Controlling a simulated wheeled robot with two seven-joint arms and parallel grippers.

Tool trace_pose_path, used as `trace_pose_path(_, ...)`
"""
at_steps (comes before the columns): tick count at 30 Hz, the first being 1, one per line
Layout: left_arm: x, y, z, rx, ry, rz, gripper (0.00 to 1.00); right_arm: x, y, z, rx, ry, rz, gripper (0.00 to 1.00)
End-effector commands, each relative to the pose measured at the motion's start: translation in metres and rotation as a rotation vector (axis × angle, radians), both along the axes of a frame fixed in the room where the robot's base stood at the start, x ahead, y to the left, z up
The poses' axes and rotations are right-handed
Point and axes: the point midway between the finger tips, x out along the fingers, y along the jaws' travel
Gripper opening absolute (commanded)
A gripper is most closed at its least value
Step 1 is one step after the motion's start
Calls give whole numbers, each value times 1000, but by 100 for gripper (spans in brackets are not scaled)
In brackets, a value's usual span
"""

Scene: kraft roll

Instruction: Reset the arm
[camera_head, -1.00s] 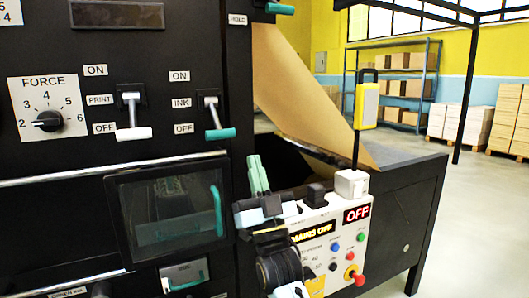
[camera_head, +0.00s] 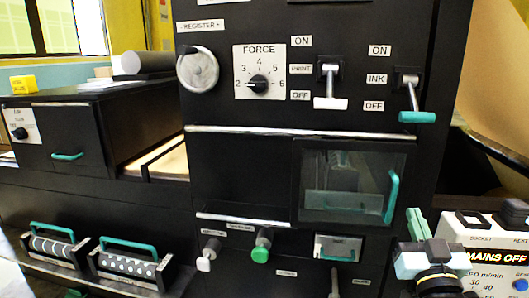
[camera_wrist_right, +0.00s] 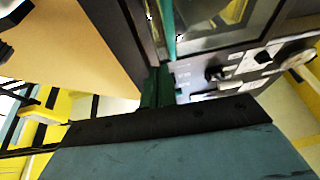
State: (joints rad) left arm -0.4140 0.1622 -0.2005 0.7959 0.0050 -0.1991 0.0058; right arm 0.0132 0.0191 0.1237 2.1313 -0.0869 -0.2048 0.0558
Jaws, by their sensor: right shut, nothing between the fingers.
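My right gripper (camera_head: 416,222) is at the lower right of the head view, with its green fingers pointing up and pressed together, empty. It is in front of the black machine, just right of and below the teal handle (camera_head: 391,197) of the dark window (camera_head: 340,180). In the right wrist view its closed green fingers (camera_wrist_right: 157,88) show with nothing between them. The right arm below the wrist is cut off by the frame edge. My left gripper is not in view.
The control box (camera_head: 490,255) with a "MAINS OFF" display is close to the right of my gripper. The PRINT lever (camera_head: 330,90) and INK lever (camera_head: 412,100) stick out above. Two patterned rollers (camera_head: 125,262) with teal handles sit on a ledge at lower left.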

Motion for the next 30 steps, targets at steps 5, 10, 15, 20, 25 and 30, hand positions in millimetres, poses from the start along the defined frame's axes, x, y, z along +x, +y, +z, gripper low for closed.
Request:
trace_pose_path(5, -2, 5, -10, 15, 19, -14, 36, -33, 27, -114, 19, 459, 53, 0)
trace_pose_path(10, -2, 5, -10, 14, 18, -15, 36, -99, 52, -202, 23, 887, 104, 0)
trace_pose_path(15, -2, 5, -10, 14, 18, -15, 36, -169, 70, -253, 16, 1212, 147, 0)
trace_pose_path(20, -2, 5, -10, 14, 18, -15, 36, -227, 81, -278, 4, 1442, 179, 0)
trace_pose_path(25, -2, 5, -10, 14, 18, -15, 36, -285, 88, -294, -13, 1656, 209, 0)
trace_pose_path(30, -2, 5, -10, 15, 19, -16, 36, -269, 87, -339, -21, 1662, 203, 0)
